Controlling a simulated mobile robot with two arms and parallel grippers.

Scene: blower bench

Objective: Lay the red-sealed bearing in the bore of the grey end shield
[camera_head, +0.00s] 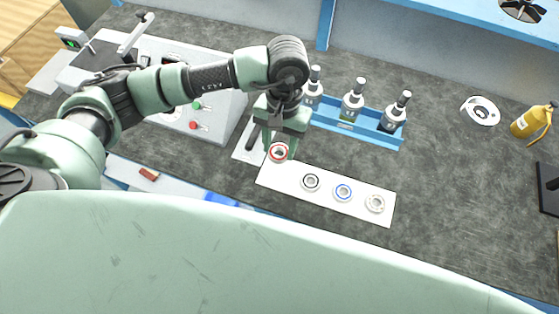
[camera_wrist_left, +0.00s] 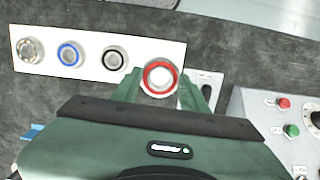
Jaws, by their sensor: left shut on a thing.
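The red-sealed bearing (camera_head: 278,152) is at the left end of a white strip (camera_head: 346,207), with my left gripper (camera_head: 279,149) shut on it. In the left wrist view the bearing (camera_wrist_left: 160,77) sits between the two green fingers (camera_wrist_left: 160,85). I cannot tell whether it still touches the strip. The grey end shield (camera_head: 481,111) lies flat on the dark bench at the right, far from the gripper, with a round opening in its middle. My right gripper is not in view.
A black-sealed bearing (camera_head: 311,182), a blue-sealed bearing (camera_head: 343,191) and a plain metal bearing (camera_head: 375,203) lie on the strip. Several bottles stand in a blue rack (camera_head: 345,128) behind it. The bench between rack and shield is clear.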

